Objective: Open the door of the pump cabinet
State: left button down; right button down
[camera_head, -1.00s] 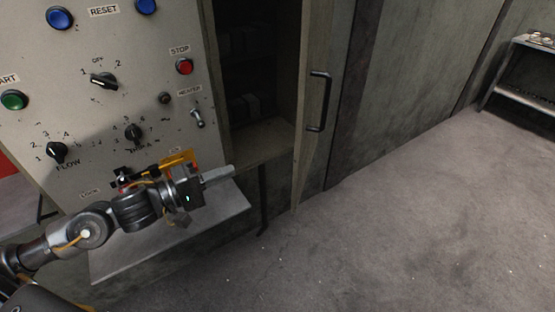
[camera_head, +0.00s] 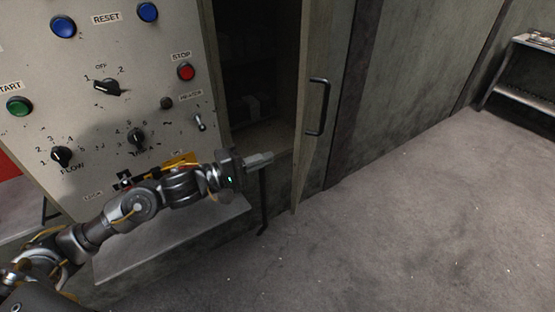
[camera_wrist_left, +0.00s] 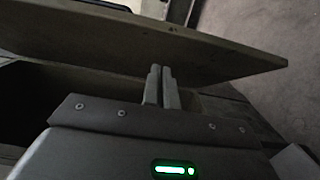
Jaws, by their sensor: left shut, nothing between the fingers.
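The pump cabinet (camera_head: 277,172) stands behind the control panel, with dark shelves inside. Its door (camera_head: 311,100) is partly open, standing out from the cabinet, with a black bar handle (camera_head: 319,107) on its outer face. My left gripper (camera_head: 270,157) is shut and empty, in front of the lower part of the cabinet opening, left of the door. In the left wrist view, the closed fingers (camera_wrist_left: 162,84) point at the door panel (camera_wrist_left: 150,42), whose edge runs across the view. I cannot tell whether the fingertips touch it. My right gripper is not in view.
The control panel (camera_head: 120,60) with knobs and buttons is at the left, close to my left arm, with a pale ledge (camera_head: 170,242) below it. A metal shelf unit (camera_head: 525,90) stands at the far right. The grey floor (camera_head: 420,220) right of the door is clear.

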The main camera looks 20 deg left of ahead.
pick_arm(q)
jog(key=shift+d+p, duration=0.3)
jog(key=shift+d, duration=1.85)
jog(key=shift+a, duration=0.1)
